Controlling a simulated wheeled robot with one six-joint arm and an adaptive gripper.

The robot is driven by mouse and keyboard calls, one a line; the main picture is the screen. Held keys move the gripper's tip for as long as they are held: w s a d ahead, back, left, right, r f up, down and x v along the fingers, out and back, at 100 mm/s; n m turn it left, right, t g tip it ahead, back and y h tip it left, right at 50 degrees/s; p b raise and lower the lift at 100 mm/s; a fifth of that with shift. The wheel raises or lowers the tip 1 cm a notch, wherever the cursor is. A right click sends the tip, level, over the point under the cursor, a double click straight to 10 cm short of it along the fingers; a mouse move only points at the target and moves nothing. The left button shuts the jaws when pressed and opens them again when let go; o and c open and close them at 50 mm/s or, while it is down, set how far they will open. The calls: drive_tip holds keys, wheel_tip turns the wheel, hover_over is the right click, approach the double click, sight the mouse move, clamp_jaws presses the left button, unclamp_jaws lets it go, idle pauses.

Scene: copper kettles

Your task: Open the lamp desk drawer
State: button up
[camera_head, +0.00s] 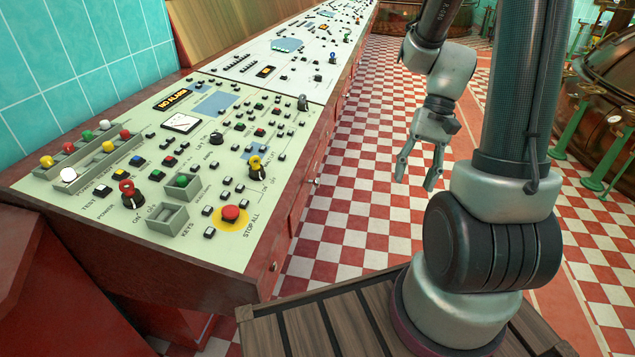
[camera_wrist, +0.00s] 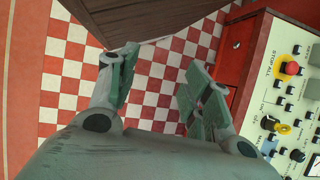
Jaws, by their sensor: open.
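A long red desk (camera_head: 222,283) with pale control panels runs along the left side of the head view. Its side facing the aisle has red drawer fronts (camera_head: 304,196) with small round knobs, one of them at the near end (camera_head: 273,267). No drawer visibly stands out. In the wrist view a red front (camera_wrist: 238,62) with a small pale knob (camera_wrist: 237,45) shows beyond the right finger. My gripper (camera_head: 415,182) hangs over the aisle, right of the desk and apart from it. It is open and empty, its fingers apart in the wrist view (camera_wrist: 163,65).
The near panel (camera_head: 110,205) carries buttons, colored lamps and a red stop button (camera_head: 230,213). The checkered floor (camera_head: 350,215) between desk and gripper is clear. Green posts (camera_head: 565,155) and a copper kettle (camera_head: 605,75) stand at the right.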

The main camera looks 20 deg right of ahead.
drive_tip(key=w+a+f+m+y, duration=0.3)
drive_tip(key=f+m+y, duration=0.1)
drive_tip(key=f, duration=0.3)
drive_tip(key=w+a+f+m+y, duration=0.2)
drive_tip(key=w+f+m+y, duration=0.15)
drive_tip(key=f, duration=0.45)
drive_tip(key=m+t+y, duration=0.4)
drive_tip(key=m+t, duration=0.6)
drive_tip(key=t, duration=0.2)
approach(318, 181)
drive_tip(key=w+a+f, duration=0.2)
drive_tip(key=shift+m, duration=0.25)
drive_tip(key=shift+r+x, duration=0.2)
drive_tip(key=shift+x, duration=1.05)
drive_tip(key=shift+r+x, duration=0.2)
drive_tip(key=shift+x, duration=1.05)
drive_tip(key=shift+r+x, duration=0.2)
drive_tip(key=shift+x, duration=1.05)
clamp_jaws()
